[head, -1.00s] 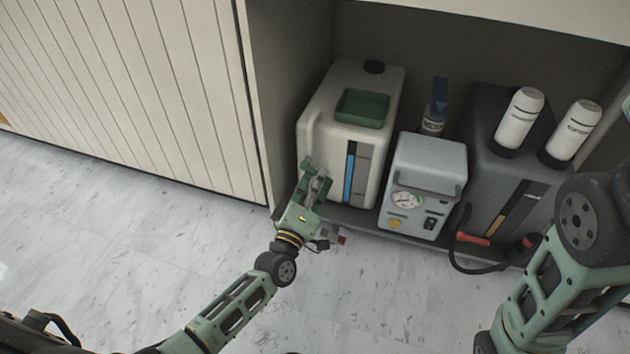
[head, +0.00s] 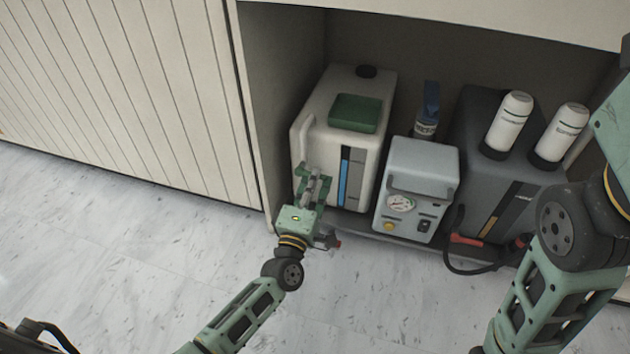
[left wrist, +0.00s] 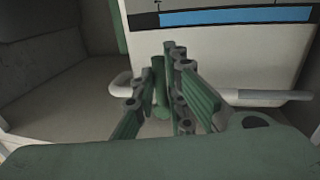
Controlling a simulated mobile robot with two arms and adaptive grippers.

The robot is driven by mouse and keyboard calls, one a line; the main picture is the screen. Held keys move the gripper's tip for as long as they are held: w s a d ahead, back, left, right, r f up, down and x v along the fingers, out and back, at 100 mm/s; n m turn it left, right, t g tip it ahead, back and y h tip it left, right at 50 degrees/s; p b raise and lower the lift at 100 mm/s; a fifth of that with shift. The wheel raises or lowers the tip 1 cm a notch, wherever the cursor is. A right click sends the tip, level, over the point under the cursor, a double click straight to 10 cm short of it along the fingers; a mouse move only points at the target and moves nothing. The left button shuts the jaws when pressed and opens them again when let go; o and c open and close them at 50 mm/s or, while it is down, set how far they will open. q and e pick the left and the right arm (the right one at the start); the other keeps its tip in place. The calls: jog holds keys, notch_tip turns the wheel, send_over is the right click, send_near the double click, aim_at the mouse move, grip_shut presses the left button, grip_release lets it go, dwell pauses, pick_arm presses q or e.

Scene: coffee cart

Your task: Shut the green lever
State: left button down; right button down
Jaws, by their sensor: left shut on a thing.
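The white tank (head: 340,95) with a green recessed top stands at the left inside the cart's bay. My left gripper (head: 313,176) is at the lower front of this tank, left of its blue level strip. In the left wrist view, the gripper's fingers (left wrist: 163,88) are closed around a narrow upright green bar, which looks like the green lever (left wrist: 159,72). The lever stands in front of a white pipe on the tank. In the head view the fingers cover the lever, so its angle is unclear there. My right gripper is out of view.
A grey box with a gauge (head: 420,170) stands right of the white tank. A dark grey tank (head: 510,195) with two white bottles on top is farther right, near my right arm. The bay's side wall (head: 280,100) is close on the left. The floor in front is clear.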

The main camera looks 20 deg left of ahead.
pick_arm(q)
jog(key=shift+w+a+r, duration=0.1)
jog(key=shift+r, duration=0.25)
jog(key=c, duration=1.9)
grip_release()
jog(key=shift+o, duration=0.4)
jog(key=shift+f, duration=0.15)
